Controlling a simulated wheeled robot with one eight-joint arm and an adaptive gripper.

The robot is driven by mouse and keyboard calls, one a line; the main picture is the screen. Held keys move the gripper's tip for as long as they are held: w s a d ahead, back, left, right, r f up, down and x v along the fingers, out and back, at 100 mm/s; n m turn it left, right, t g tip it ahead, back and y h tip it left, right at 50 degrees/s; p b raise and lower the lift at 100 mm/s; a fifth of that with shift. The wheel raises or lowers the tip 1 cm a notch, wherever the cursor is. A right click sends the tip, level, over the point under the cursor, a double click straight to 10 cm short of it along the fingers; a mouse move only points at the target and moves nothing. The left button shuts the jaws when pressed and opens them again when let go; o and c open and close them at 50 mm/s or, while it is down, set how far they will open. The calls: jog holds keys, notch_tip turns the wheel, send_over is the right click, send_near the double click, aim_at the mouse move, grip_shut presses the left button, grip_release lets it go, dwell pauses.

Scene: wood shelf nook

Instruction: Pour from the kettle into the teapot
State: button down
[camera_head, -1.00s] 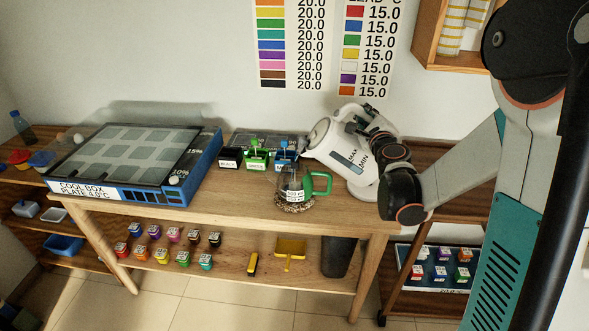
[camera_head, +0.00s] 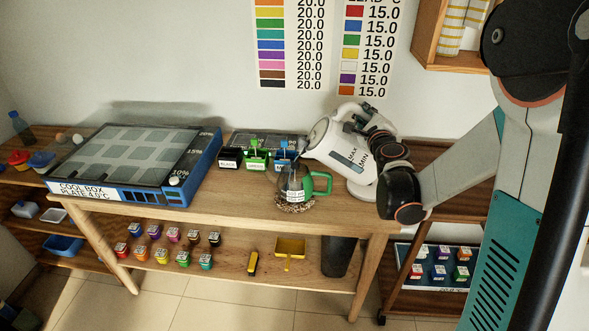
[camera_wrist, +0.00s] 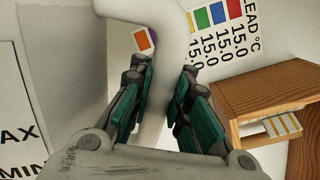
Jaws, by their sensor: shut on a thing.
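The white kettle (camera_head: 340,152) with MAX and MIN marks is tilted, spout down to the left, above the table. Its white handle (camera_wrist: 152,118) runs between the green pads of my gripper (camera_wrist: 160,105) in the wrist view, and the gripper is shut on it. The glass teapot (camera_head: 293,187) with a green handle and a white label stands upright on a speckled round mat (camera_head: 294,207). The kettle's spout end is just above the teapot's top. A thin stream seems to run from the spout, but it is too small to be sure. The fingertips are hidden in the head view.
A blue cool box (camera_head: 190,172) fills the table's left part. Black, green and blue labelled containers (camera_head: 257,160) stand just behind the teapot. A lower shelf (camera_head: 225,262) holds several small coloured jars. The table's front right is clear.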

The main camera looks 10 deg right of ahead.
jog(key=shift+w+a+r+n+p, duration=0.2)
jog(key=shift+a+r+n+p, duration=0.8)
jog(key=shift+a+r+p, duration=0.4)
dwell(6.6)
